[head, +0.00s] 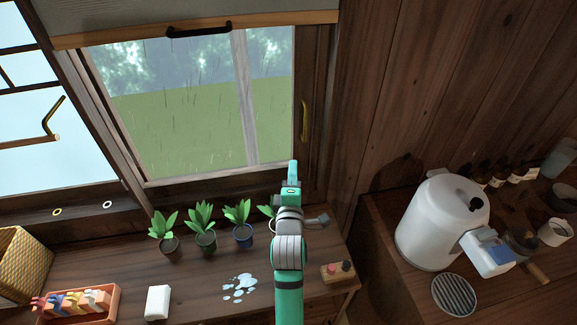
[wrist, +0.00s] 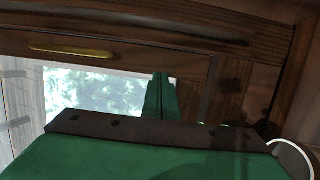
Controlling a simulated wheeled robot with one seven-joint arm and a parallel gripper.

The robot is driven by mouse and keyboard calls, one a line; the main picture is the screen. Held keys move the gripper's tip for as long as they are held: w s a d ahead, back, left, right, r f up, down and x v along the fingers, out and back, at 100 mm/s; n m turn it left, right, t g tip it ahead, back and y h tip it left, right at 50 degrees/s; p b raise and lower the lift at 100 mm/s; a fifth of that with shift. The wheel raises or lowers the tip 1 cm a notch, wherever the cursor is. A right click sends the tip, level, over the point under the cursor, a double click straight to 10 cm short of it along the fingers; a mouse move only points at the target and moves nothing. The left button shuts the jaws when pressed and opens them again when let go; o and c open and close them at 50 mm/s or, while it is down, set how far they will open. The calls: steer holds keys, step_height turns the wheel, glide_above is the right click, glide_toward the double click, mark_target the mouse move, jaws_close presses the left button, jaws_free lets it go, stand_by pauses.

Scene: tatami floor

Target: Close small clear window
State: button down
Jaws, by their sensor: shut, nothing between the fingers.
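The small clear window (head: 180,120) is in the wall ahead in the head view, with grass, trees and rain showing through it. A brass handle (head: 305,120) is on the dark wooden frame at its right side; the handle also shows in the wrist view (wrist: 72,50). I cannot tell how far the window is open. My gripper (head: 293,165) is shut and empty, in front of the window's lower right corner, below and left of the handle in the head view. Its closed fingers show in the wrist view (wrist: 161,95), apart from the handle.
A shade with a black handle (head: 199,30) hangs over the window's top. Several potted plants (head: 203,228) line the desk below, one partly hidden by my arm. An orange tray (head: 118,300) and a white block (head: 158,303) are nearer. A white kettle-like pot (head: 430,225) stands right.

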steer(key=s+a, duration=0.2)
steer(key=s, duration=0.6)
steer(key=shift+s, duration=0.4)
steer(key=shift+a, duration=0.1)
steer(key=s+a+f+m, duration=0.1)
steer(key=s+f+m, duration=0.1)
steer(key=s+f, duration=0.2)
steer(key=s+a+f+m+g, duration=0.1)
steer(key=s+f+m, duration=0.2)
steer(key=s+f, duration=0.2)
steer(key=s+a+f+m+y, duration=0.1)
steer(key=s+f+m, duration=0.2)
steer(key=s, duration=0.5)
steer(key=shift+s+f, duration=0.3)
steer(key=shift+f, duration=0.35)
steer(key=s+f+m+g, duration=0.1)
steer(key=s+m, duration=0.7)
steer(key=s, duration=1.3)
steer(key=shift+s+d+f+m+g+y, duration=0.2)
steer(key=shift+m+g+y, duration=0.1)
steer(key=shift+m+y, duration=0.1)
steer(key=shift+s+a, duration=0.1)
